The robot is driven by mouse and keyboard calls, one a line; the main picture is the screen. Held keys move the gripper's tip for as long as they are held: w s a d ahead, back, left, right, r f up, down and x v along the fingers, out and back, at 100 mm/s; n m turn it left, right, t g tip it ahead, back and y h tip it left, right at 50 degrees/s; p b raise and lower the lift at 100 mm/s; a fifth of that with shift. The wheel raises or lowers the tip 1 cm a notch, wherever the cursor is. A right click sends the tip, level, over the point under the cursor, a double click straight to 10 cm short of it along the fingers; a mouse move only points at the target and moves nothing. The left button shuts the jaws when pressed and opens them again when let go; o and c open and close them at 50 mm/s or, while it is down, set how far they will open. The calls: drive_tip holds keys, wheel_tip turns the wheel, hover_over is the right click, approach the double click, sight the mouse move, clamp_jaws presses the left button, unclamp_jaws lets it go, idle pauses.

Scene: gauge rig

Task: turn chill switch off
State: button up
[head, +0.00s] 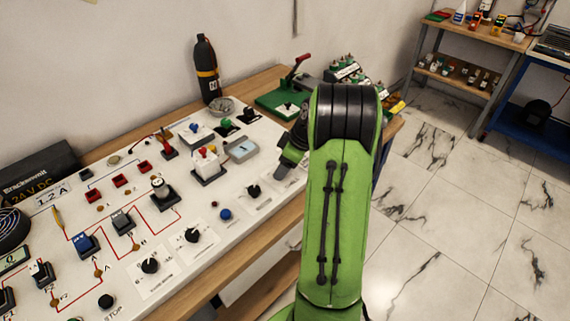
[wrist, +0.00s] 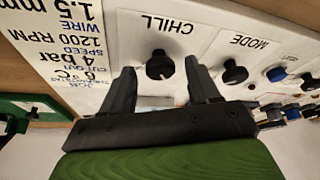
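The chill switch (wrist: 159,66) is a round black knob on the white panel, under the label CHILL, which reads upside down in the wrist view. A small pale mark shows near its lower edge. My gripper (wrist: 160,70) is open, with one dark finger on each side of the knob and a visible gap to both. I cannot tell how far the fingertips are from the panel. In the head view my gripper (head: 285,167) is over the right part of the panel, and my arm hides the chill switch.
A MODE knob (wrist: 234,73) sits to the right of the chill switch in the wrist view, with a blue button (wrist: 276,74) beyond. A printed label sheet (wrist: 75,45) lies to the left. A green-based lever device (head: 285,98) stands behind the panel's right end.

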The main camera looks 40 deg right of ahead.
drive_tip(key=p+v, duration=0.4)
drive_tip(key=v, duration=1.1)
drive_tip(key=shift+r+p, duration=0.4)
drive_tip(key=s+a+r+m+h, duration=0.1)
drive_tip(key=a+r, duration=0.3)
drive_tip(key=a, duration=0.7)
drive_tip(key=s+a+r+m, duration=0.1)
drive_tip(key=a+r, duration=0.2)
drive_tip(key=a, duration=0.8)
drive_tip(key=s+a+f+m, duration=0.1)
drive_tip(key=s+a, duration=0.2)
drive_tip(key=s, duration=0.3)
drive_tip(key=s+a+f+m+t+h, duration=0.1)
drive_tip(key=s+a+f+m, duration=0.1)
drive_tip(key=s+a, duration=0.2)
drive_tip(key=shift+s+a, duration=0.15)
drive_tip(key=shift+s, duration=1.1)
